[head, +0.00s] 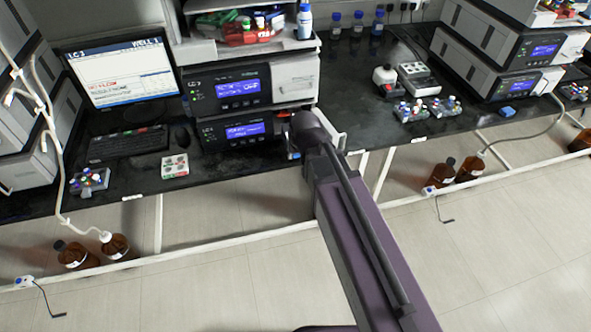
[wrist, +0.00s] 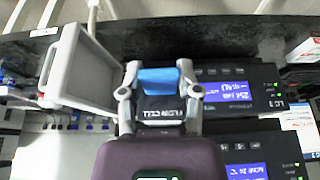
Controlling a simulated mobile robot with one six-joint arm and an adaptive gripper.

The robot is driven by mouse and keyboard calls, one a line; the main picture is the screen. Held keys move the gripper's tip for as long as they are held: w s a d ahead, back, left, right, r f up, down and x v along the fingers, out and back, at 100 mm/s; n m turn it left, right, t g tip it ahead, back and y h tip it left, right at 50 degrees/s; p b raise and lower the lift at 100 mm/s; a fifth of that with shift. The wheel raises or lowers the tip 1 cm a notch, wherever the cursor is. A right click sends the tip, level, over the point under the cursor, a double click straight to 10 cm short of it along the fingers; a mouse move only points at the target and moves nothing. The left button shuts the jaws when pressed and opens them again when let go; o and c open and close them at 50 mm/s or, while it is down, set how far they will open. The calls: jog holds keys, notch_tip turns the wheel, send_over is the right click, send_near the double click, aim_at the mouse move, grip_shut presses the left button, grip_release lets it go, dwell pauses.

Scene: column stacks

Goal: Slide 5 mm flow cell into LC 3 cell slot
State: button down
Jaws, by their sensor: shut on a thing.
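The same module shows in the head view (head: 205,139), low in the stack. The slot itself is hidden behind my gripper and the cell, so I cannot tell whether the cell is inside it.
A white open door or tray (wrist: 103,77) with a handle stands close beside my gripper. Another module (head: 222,91) sits above. The monitor (head: 118,70) marked LC-3 and a keyboard (head: 127,144) are left. Vial racks (head: 415,112) stand on the right bench.

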jog(key=shift+a+f, duration=0.1)
jog(key=shift+a, duration=0.05)
jog(key=shift+f+b, duration=0.6)
jog(key=shift+b, duration=0.1)
notch_tip(320, 180, down, 8)
jog(key=b, duration=0.7)
jog(key=shift+w+b, duration=0.35)
jog(key=shift+w, duration=0.1)
jog(key=shift+w+a+r, duration=0.1)
jog(key=shift+w+r, duration=0.05)
jog(key=shift+w, duration=0.1)
jog(key=shift+w+a, duration=0.7)
jog(key=shift+w, duration=1.9)
jog(key=shift+w+a, duration=0.75)
jog(key=shift+w, duration=1.9)
jog(key=shift+w+a, duration=0.7)
jog(key=shift+w, duration=1.9)
jog(key=shift+c, duration=1.1)
grip_release()
